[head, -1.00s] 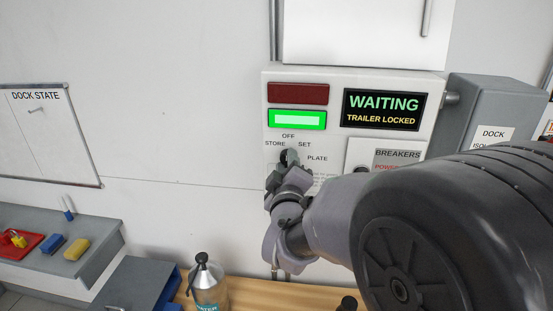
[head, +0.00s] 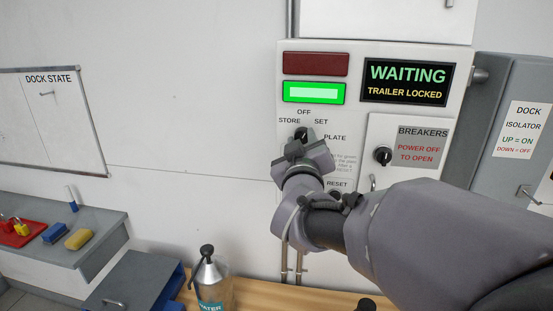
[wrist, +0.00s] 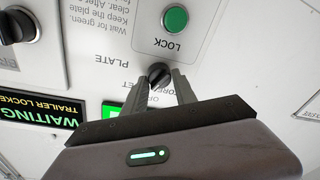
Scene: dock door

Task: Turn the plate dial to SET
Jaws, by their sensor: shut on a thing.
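The plate dial is a small black knob (head: 303,132) on the white control panel (head: 284,150), with OFF, STORE, SET and PLATE printed around it. In the wrist view the knob (wrist: 158,74) sits between the two grey fingers of my gripper (wrist: 160,80), which are shut on it. In the head view my gripper (head: 301,146) reaches the dial from below and hides part of it. I cannot tell which label the dial points to. The screen (head: 406,82) reads WAITING, TRAILER LOCKED.
A green lamp (head: 314,92) is lit below a dark red one (head: 315,64). The breakers box (head: 383,132) is right of the dial. A green LOCK button (wrist: 176,18) is near my gripper. A bottle (head: 210,280) stands on the wooden bench (head: 260,292) below.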

